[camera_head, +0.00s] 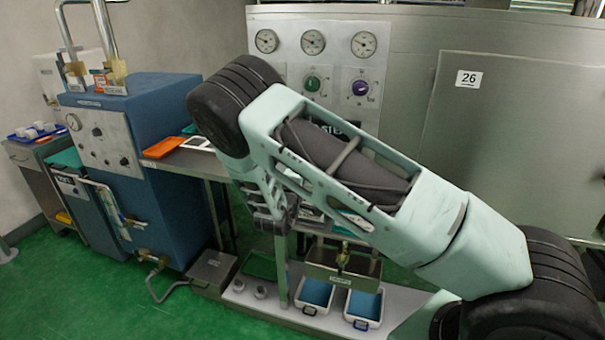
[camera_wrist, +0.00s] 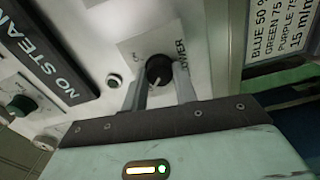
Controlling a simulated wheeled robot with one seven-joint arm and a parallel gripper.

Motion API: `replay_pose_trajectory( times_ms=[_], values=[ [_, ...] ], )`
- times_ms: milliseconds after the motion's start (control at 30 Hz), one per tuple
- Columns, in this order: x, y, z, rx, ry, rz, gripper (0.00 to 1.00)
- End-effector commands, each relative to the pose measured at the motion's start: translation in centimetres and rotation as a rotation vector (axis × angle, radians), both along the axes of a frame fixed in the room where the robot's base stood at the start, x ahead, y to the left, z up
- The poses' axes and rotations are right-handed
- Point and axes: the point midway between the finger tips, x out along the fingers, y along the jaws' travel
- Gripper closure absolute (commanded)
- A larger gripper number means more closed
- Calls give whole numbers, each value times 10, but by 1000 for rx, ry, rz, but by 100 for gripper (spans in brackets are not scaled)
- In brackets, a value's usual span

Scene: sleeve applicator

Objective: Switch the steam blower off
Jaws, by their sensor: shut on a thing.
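A black rotary knob (camera_wrist: 158,69) with a pale pointer mark sits on a light square plate in the wrist view. The lettering beside it is partly hidden by a finger and reads "...OWER". My gripper (camera_wrist: 161,88) has one finger on each side of the knob and is shut on it. The pointer mark faces down toward my gripper. In the head view my arm hides both my gripper and this knob.
A "NO STEAM" sign (camera_wrist: 42,62) and a dark green knob (camera_wrist: 21,105) lie left of the gripped knob. The panel carries gauges (camera_head: 312,42), a green knob (camera_head: 312,84) and a purple knob (camera_head: 360,88). A blue machine (camera_head: 160,150) stands left; white-rimmed trays (camera_head: 363,307) sit low.

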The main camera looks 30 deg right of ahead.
Motion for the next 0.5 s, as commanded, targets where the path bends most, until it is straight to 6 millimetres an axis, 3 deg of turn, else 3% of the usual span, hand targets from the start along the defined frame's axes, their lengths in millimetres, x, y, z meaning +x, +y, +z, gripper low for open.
replay_pose_trajectory(
  times_ms=[333, 367, 400, 433, 500],
  values=[
    [-1, 0, -1, -1, 6, 0, 94],
    [-1, 0, -1, -1, 6, 0, 69],
    [-1, 0, -1, -1, 6, 0, 58],
    [0, 0, -1, -2, 5, 1, 50],
    [0, 0, -1, -1, 4, 1, 50]
  ],
)
